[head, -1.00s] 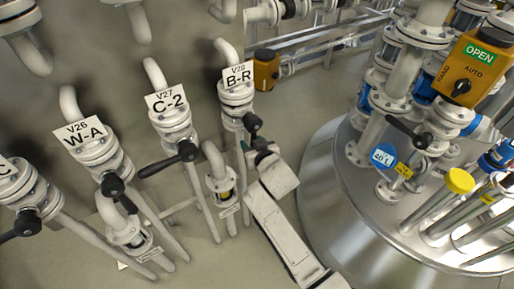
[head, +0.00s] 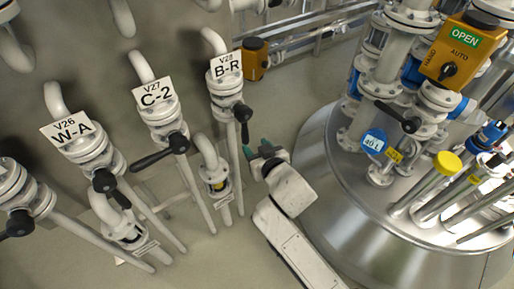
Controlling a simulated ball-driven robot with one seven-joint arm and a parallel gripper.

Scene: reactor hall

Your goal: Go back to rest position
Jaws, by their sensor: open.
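My gripper (head: 260,149) is open and empty, with dark green fingertips, in the middle of the head view. It is just right of and below the black handle (head: 243,115) of valve V28, labelled B-R (head: 227,67). A narrow gap shows between the fingers and this handle, which points down along its pipe. My white arm reaches up to the gripper from the lower edge, in front of the floor and beside the steel vessel.
Valves V27, labelled C-2 (head: 158,94), and V26, labelled W-A (head: 72,131), stand at left with black handles sticking out. The large steel vessel (head: 345,225) is close on the arm's right. An orange box marked OPEN (head: 463,52) is at upper right.

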